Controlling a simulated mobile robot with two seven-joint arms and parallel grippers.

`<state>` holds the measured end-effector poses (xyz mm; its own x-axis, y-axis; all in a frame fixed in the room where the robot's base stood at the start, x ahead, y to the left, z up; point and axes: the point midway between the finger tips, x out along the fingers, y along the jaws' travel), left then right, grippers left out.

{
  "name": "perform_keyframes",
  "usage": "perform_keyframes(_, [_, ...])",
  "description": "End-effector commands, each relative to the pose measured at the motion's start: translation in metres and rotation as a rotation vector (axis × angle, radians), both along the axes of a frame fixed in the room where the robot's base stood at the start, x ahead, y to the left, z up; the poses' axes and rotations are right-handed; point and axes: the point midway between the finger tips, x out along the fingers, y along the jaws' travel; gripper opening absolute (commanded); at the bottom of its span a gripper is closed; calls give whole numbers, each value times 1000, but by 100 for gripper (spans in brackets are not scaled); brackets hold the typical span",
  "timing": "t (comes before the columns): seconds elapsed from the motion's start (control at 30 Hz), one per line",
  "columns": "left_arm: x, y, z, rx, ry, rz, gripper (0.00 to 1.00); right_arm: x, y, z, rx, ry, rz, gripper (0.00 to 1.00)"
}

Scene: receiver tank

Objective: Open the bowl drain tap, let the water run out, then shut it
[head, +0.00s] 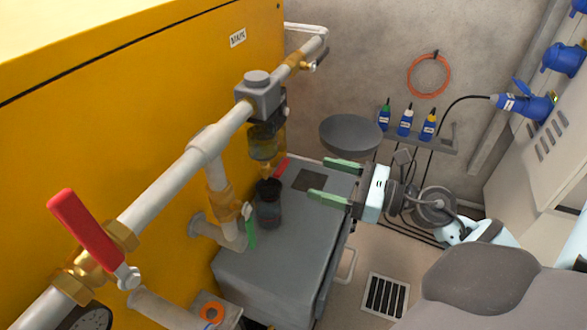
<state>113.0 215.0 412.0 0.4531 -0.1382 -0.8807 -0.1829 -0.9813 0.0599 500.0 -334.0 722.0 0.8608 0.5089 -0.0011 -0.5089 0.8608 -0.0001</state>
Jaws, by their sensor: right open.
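The filter bowl (263,143) hangs under a grey block on the white pipe and looks dark and partly see-through. Under it is a small brass drain tap (266,172) with a red lever (281,167) pointing up and to the right. A dark cup (268,208) stands on the grey cabinet top below the tap. Whether water is running cannot be made out. My right gripper (319,178) is open and empty, its green fingers pointing left toward the red lever, apart from it. My left gripper is not in view.
A large red lever (85,230) sits on the pipe at the lower left. A green lever (250,228) hangs beside the cup. A grey round dish (350,133) and a shelf with several bottles (405,122) are behind my right gripper. A floor grate (385,296) lies below.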

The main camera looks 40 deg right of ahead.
Motion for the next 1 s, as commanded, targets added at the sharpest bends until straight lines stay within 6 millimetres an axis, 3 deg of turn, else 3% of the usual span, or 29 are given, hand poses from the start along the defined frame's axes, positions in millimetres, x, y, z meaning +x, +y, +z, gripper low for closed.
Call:
perform_keyframes(0.6, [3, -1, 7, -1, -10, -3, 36, 60, 34, 1, 2, -3, -3, 75])
perform_keyframes(1.0, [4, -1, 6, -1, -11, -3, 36, 67, 39, 0, 1, -1, -2, 75])
